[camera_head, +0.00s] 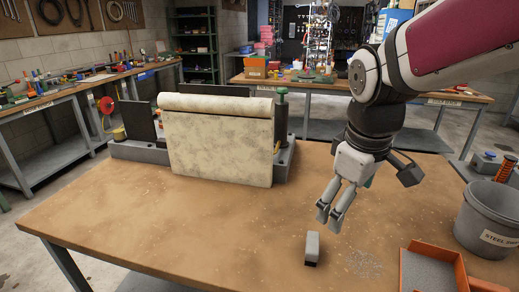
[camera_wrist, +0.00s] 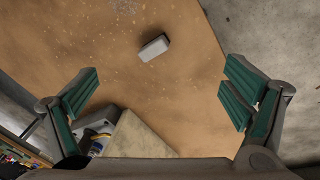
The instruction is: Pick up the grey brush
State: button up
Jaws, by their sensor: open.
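The grey brush (camera_head: 312,250) is a small light grey block with a dark lower edge. It stands on the brown tabletop near the front edge, right of the middle in the head view. In the wrist view the brush (camera_wrist: 154,47) lies near the top centre, on the bare tabletop. My gripper (camera_head: 329,215) is above the table, a little above and beyond the brush in the head view. In the wrist view my gripper (camera_wrist: 160,98) has its green-padded fingers spread wide, with nothing between them. The brush is apart from both fingers.
A cream cloth-draped fixture (camera_head: 218,140) stands at the table's back. An orange tray (camera_head: 432,262) and a grey bucket (camera_head: 487,220) are at the right. Pale shavings (camera_head: 362,263) lie right of the brush. The tabletop left of the brush is clear.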

aim_at(313, 241)
jog(key=w+f+n+g+b, duration=0.2)
jog(key=w+f+n, duration=0.5)
jog(key=w+f, duration=0.55)
jog(key=shift+y, duration=0.4)
jog(key=f, duration=0.9)
jog(key=shift+s+a, duration=0.1)
jog(key=shift+a, duration=0.15)
jog(key=shift+s+f, duration=0.2)
jog(key=shift+f, duration=2.4)
jog(key=c, duration=1.3)
jog(key=shift+r, duration=0.1)
jog(key=shift+c, duration=0.2)
jog(key=shift+r, duration=0.6)
notch_tip(313, 241, up, 2)
jog(key=shift+r, duration=0.1)
jog(key=s, duration=0.5)
jog(key=s+r, duration=0.1)
jog(key=s, duration=1)
jog(key=shift+r+p, duration=0.25)
jog(key=shift+p, duration=0.15)
